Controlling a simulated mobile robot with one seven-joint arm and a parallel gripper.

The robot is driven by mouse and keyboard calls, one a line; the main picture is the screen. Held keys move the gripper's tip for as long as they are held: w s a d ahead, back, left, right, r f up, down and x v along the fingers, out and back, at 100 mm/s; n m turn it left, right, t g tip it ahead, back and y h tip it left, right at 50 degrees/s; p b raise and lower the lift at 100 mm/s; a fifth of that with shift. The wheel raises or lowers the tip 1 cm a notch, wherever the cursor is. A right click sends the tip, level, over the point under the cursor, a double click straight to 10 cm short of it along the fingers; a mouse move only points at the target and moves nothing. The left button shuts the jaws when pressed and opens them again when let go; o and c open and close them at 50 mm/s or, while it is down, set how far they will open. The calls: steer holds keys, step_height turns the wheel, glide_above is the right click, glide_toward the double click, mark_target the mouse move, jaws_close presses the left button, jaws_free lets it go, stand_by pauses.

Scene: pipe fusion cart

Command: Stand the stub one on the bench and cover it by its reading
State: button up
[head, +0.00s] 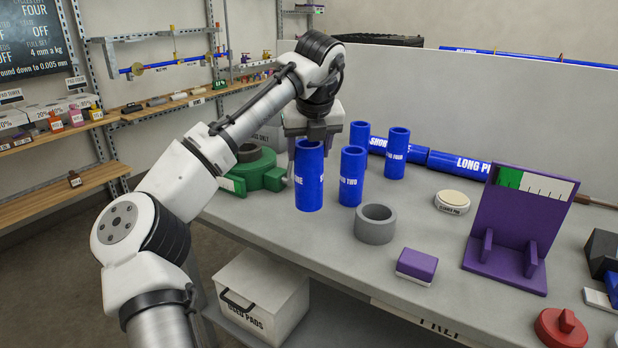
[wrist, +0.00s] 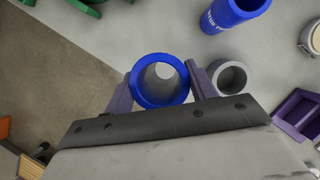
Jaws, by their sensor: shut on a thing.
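My gripper (head: 312,130) is shut on stub one (head: 309,178), a blue upright tube with "ONE" partly readable on its side. In the wrist view (wrist: 160,88) its open top end sits between my two fingers (wrist: 160,90). I cannot tell whether its bottom touches the bench (head: 310,240). Stub two (head: 352,178) stands upright just right of it. A stub marked four (head: 396,155) stands farther back, with another blue stub (head: 359,132) partly hidden behind stub two. A purple stand (head: 515,225) carries a scale plate with a green zone and tick marks.
A grey ring (head: 375,224), a purple block (head: 417,264) and a pale round pad (head: 452,202) sit on the bench. A green clamp (head: 262,172) is left of stub one. Long blue pipes (head: 458,164) lie behind. A red knobbed part (head: 561,328) is at front right.

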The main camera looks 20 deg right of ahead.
mark_target(309, 174)
step_height(309, 174, down, 6)
steer(key=shift+f, duration=0.1)
stand_by(0.4)
steer(key=o, duration=1.5)
steer(key=shift+o, duration=0.2)
steer(key=v, duration=1.2)
